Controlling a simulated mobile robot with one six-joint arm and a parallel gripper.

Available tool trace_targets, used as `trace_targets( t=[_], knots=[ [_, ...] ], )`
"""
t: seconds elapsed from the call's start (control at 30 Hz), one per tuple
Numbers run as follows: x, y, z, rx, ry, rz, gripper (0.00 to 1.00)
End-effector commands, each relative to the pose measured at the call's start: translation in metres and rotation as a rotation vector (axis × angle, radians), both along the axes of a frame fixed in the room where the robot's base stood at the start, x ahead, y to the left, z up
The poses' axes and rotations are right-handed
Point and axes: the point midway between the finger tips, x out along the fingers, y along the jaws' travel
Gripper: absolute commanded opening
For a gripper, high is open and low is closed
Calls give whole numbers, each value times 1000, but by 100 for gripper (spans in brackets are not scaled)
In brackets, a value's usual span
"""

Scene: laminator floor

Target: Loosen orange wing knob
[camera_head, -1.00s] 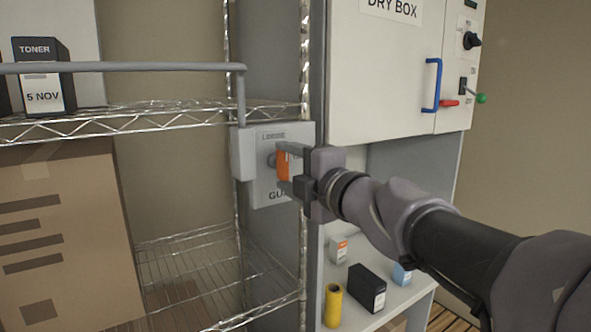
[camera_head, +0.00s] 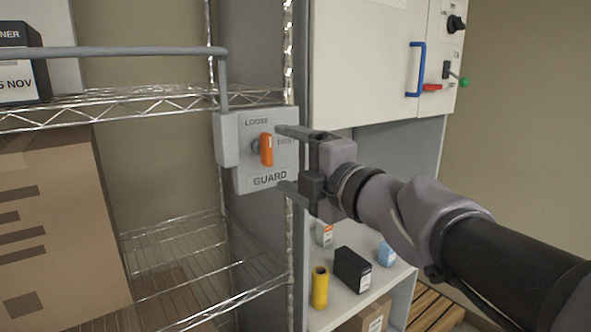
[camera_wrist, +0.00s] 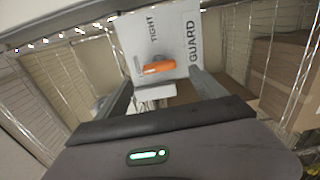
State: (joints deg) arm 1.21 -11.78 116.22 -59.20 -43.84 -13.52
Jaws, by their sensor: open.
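The orange wing knob (camera_head: 266,149) sits on a pale grey plate (camera_head: 245,177) marked LOOSE at upper left and GUARD below. Its wing stands upright in the head view. My gripper (camera_head: 282,160) is open and empty, with one finger above the other, just right of the knob and apart from it. In the wrist view the knob (camera_wrist: 159,67) shows ahead of and between the fingertips (camera_wrist: 161,80), with TIGHT and GUARD legible on the plate. In the head view the upper finger partly hides the right-hand marking.
A grey bar (camera_head: 120,52) runs left from the plate across a wire shelf (camera_head: 120,108). A large cardboard box (camera_head: 60,220) stands at left. A white cabinet with a blue handle (camera_head: 416,70) is at right. A yellow roll (camera_head: 319,287) and black box (camera_head: 352,269) sit below the arm.

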Motion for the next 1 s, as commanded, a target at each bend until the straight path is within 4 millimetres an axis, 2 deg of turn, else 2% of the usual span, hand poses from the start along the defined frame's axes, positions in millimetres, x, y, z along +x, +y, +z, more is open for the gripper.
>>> trace_targets(
  t=[0.03, 0.2, 0.3, 0.43, 0.6, 0.83, 0.87, 0.93, 0.97, 1.0],
  knots=[
    [-14, -11, 4, -1, -3, -6, 80],
    [-60, -42, 3, -2, -3, -7, 80],
    [-80, -55, 2, -1, -2, -5, 80],
    [-95, -65, 2, -1, -2, -3, 80],
    [-101, -68, 0, -1, 1, 0, 80],
    [-98, -71, 0, 32, 3, -29, 80],
    [-95, -77, 0, 72, 8, -65, 80],
    [-85, -103, -5, 250, 40, -218, 80],
    [-81, -120, -13, 362, 70, -308, 80],
    [-80, -145, -33, 534, 133, -441, 80]
  ],
)
